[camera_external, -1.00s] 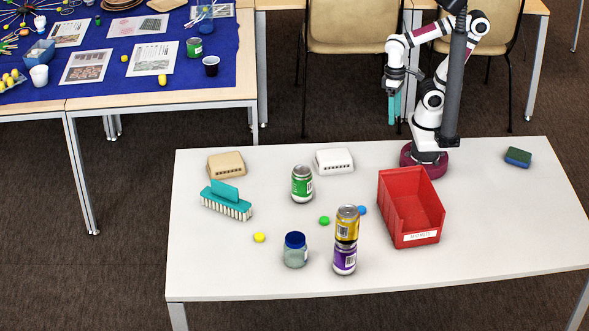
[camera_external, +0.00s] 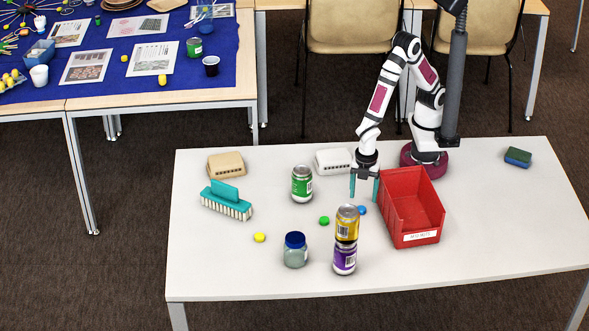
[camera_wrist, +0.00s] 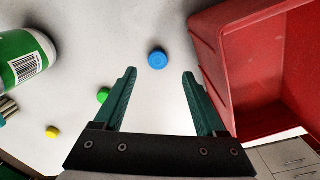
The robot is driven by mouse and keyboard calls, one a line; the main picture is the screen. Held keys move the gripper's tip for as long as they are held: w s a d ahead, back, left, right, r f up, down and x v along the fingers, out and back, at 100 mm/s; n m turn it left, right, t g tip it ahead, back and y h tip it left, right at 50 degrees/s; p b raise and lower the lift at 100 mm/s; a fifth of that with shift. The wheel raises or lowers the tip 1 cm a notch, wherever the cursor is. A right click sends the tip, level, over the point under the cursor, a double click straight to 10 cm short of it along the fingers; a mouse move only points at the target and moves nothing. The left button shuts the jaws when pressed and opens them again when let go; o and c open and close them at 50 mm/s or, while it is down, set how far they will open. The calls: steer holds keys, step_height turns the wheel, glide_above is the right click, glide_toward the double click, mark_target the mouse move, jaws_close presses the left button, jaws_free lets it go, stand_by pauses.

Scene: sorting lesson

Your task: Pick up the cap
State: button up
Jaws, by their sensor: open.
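Three loose caps lie on the white table. The blue cap (camera_external: 362,210) is just behind the stacked cans, and in the wrist view the blue cap (camera_wrist: 158,60) lies beyond my fingertips, between their lines. The green cap (camera_external: 324,221) is left of the stack; in the wrist view it (camera_wrist: 104,96) is partly hidden by my left finger. The yellow cap (camera_external: 259,237) is farther left and also shows in the wrist view (camera_wrist: 52,132). My gripper (camera_external: 364,196) points down, open and empty, above the table near the blue cap; it also shows in the wrist view (camera_wrist: 159,74).
A red bin (camera_external: 415,238) stands right beside my gripper. A yellow can (camera_external: 347,224) sits on a purple can (camera_external: 345,259).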

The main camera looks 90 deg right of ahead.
mark_target(361, 208)
step_height(361, 208, down, 5)
steer(key=shift+w+d+f, duration=0.1)
steer(key=shift+d, duration=0.05)
jaws_close()
stand_by(0.4)
